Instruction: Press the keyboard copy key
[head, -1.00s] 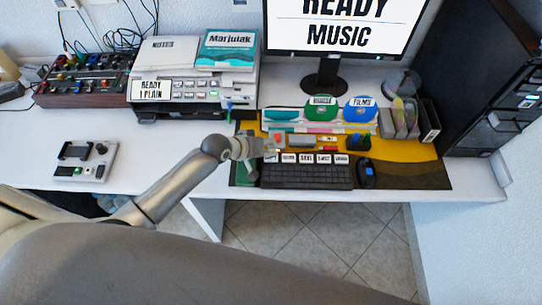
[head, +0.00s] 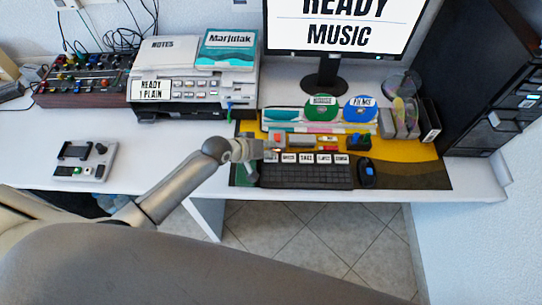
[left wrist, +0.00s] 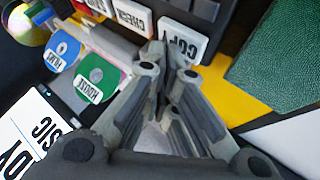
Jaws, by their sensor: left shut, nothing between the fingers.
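The black keyboard (head: 305,177) lies on the desk mat, with a row of white labelled keys along its back edge. The copy key (left wrist: 183,40), white with dark "COPY" lettering, is the end key of that row. In the head view my left gripper (head: 268,153) is over the left end of this row and largely hides that key. In the left wrist view the left gripper (left wrist: 167,58) is shut and empty, its fingertips overlapping the key's near edge. Whether they touch it I cannot tell. The check key (left wrist: 132,15) is beside it. My right gripper is not in view.
A mouse (head: 367,173) sits right of the keyboard. Behind it are a green disc (head: 322,108), a blue disc (head: 360,110) and small desk items. The monitor (head: 345,25) reads "READY MUSIC". A printer (head: 190,92) stands left.

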